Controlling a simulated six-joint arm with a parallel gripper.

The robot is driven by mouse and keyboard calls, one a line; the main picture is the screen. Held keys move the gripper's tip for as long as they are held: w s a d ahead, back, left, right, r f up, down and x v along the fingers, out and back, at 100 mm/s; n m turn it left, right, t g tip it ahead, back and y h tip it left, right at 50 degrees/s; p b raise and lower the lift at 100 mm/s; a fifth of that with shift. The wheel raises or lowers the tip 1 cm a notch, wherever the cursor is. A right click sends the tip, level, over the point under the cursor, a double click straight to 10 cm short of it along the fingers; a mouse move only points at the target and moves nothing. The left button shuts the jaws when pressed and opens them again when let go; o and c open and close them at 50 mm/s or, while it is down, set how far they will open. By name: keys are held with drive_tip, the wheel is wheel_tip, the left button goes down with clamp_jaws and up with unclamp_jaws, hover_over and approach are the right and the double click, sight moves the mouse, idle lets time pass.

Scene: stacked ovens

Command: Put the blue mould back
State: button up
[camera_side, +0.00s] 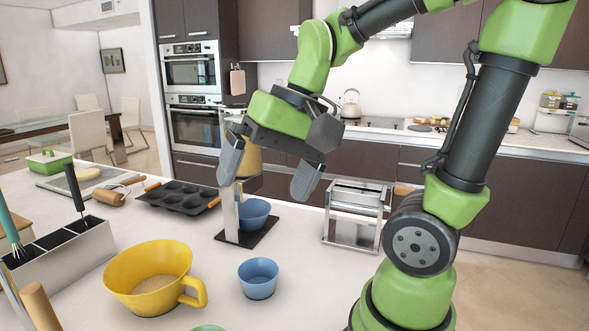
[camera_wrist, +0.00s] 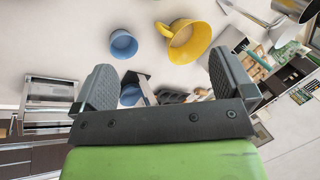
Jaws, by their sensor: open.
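Two blue moulds are in the side view. The smaller blue mould (camera_side: 258,278) stands upright on the bare counter, right of the yellow jug (camera_side: 148,280). The other blue mould (camera_side: 254,214) sits at a stand with a black base (camera_side: 248,238) and a pale upright. A yellow cup-like part (camera_side: 248,160) is higher on this stand, partly hidden by a finger. My gripper (camera_side: 268,178) is open and empty above the stand, its fingers spread to either side. In the wrist view, the loose mould (camera_wrist: 123,44) is beyond the fingers (camera_wrist: 164,78), beside the jug (camera_wrist: 190,42).
A dark muffin tray (camera_side: 178,196) and rolling pin (camera_side: 116,192) lie left of the stand. A metal pasta machine (camera_side: 356,213) stands to its right. A utensil box (camera_side: 60,258) is at the left. The counter right of the loose mould is clear.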

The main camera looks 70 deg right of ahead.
drive_tip(key=s+n+t, duration=0.1)
drive_tip(key=s+a+r+n+t, duration=0.1)
drive_tip(key=s, duration=0.1)
drive_tip(key=s+r+n+t, duration=0.1)
drive_tip(key=n, duration=0.1)
drive_tip(key=shift+s+a+h, duration=0.15)
drive_tip(key=shift+a+h, duration=0.25)
